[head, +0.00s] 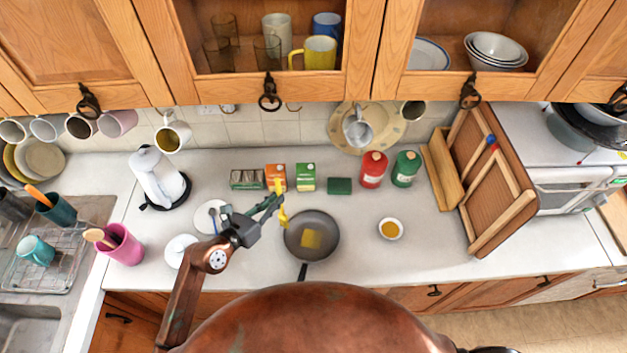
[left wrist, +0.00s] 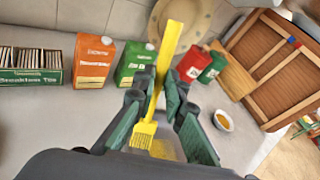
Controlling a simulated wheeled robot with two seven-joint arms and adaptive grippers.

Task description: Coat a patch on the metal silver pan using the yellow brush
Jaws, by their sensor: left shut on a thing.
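A round grey metal pan (head: 297,230) sits on the white counter, its dark handle pointing toward me. A yellow patch (head: 311,238) shows on its inner floor. My left gripper (head: 276,203) is shut on the yellow brush (head: 282,208), held upright with its bristles down at the pan's left rim. In the left wrist view the brush (left wrist: 171,45) stands between the green fingers, its bristle head low; the pan is mostly hidden there by the gripper. I cannot tell whether the bristles touch the pan. My right gripper is not in view.
A small white bowl of amber liquid (head: 390,229) stands right of the pan. Behind are boxes, a green block (head: 339,186), a red canister (head: 373,170) and a green canister (head: 405,169). A white plate (head: 211,216) and a kettle (head: 158,178) stand left.

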